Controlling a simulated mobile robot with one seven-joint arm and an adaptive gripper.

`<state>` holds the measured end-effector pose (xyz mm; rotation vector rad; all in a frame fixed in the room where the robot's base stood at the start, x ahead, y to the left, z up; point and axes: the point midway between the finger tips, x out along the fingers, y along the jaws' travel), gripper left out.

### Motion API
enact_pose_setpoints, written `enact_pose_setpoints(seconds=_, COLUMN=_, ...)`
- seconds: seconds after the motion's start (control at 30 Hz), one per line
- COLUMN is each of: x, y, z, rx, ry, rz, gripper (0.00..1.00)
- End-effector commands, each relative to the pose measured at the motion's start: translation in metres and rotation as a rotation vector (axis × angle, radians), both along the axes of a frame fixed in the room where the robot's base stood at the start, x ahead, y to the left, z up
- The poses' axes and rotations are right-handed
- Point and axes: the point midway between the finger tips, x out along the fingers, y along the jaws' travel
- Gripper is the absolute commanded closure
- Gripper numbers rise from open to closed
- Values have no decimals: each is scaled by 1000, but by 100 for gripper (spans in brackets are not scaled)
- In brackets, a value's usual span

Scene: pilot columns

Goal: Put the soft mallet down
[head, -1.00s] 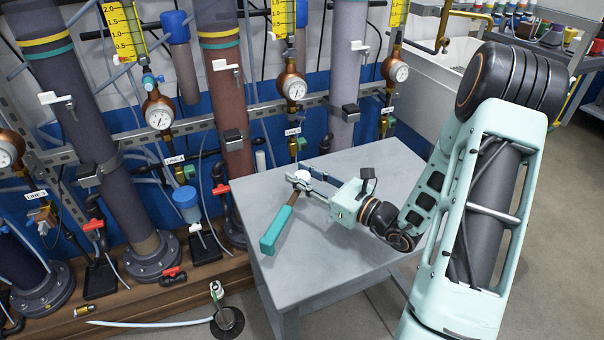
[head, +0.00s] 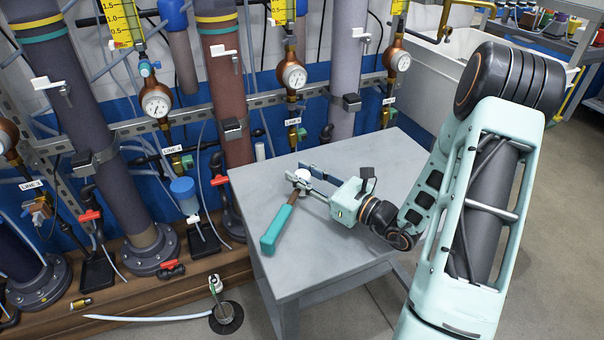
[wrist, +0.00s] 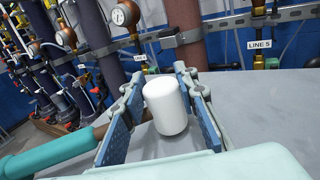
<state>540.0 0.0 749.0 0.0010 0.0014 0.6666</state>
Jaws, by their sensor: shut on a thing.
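The soft mallet has a white head (wrist: 166,106), a brown shaft and a teal handle (head: 277,230). My gripper (head: 307,178) is shut on the mallet at its head, over the grey table (head: 345,245). In the wrist view the white head stands between the two blue-padded fingers (wrist: 160,110), and the teal handle (wrist: 55,153) runs off to the left. In the head view the handle slants toward the table's front left. I cannot tell whether the mallet touches the tabletop.
The tabletop around the mallet is bare. Behind and left stand pipe columns (head: 224,90) with gauges (head: 293,76) and valves. A white basin (head: 435,80) is at the back right. Open floor (head: 545,230) lies to the right.

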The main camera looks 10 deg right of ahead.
Motion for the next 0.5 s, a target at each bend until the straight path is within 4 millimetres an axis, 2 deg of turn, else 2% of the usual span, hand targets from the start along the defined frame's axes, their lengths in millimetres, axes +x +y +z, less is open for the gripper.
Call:
enact_pose_setpoints(seconds=0.47, x=0, y=0, z=-9, rx=2, ry=-2, rz=0, gripper=100)
enact_pose_setpoints(seconds=0.5, x=0, y=0, z=-8, rx=2, ry=-4, rz=0, gripper=69)
